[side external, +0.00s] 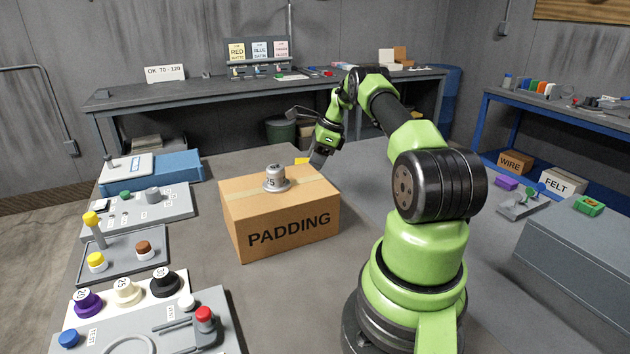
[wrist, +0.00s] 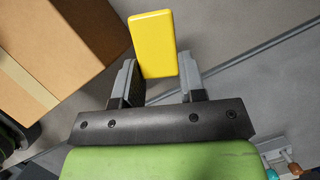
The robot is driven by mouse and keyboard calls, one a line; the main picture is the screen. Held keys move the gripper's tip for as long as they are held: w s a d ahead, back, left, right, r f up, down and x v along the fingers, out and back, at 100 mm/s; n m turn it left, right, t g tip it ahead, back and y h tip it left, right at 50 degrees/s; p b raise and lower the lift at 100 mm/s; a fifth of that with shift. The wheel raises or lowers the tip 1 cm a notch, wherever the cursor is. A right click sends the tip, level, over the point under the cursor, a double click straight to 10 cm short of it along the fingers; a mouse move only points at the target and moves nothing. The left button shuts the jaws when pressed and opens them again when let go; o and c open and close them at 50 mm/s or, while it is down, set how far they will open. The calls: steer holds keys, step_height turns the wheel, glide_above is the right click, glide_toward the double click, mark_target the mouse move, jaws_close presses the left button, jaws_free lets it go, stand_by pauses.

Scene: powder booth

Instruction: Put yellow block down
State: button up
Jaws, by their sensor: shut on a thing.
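The yellow block (wrist: 153,40) is a plain flat-sided block held between the two fingers of my gripper (wrist: 160,75) in the wrist view. In the side view my gripper (side external: 312,160) is behind the far right corner of the PADDING box. Only a small part of the yellow block (side external: 301,161) shows there, just above the box's back edge. The rest of it is hidden, and I cannot tell whether it touches the table.
The cardboard PADDING box (side external: 290,226) stands close beside my gripper, with a grey weight (side external: 275,179) on top. Control panels (side external: 137,207) and knobs line the left side. Grey table (side external: 366,174) is clear right of the box.

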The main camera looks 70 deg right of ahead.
steer(key=shift+f, duration=3.15)
steer(key=o, duration=0.7)
steer(key=shift+f, duration=0.15)
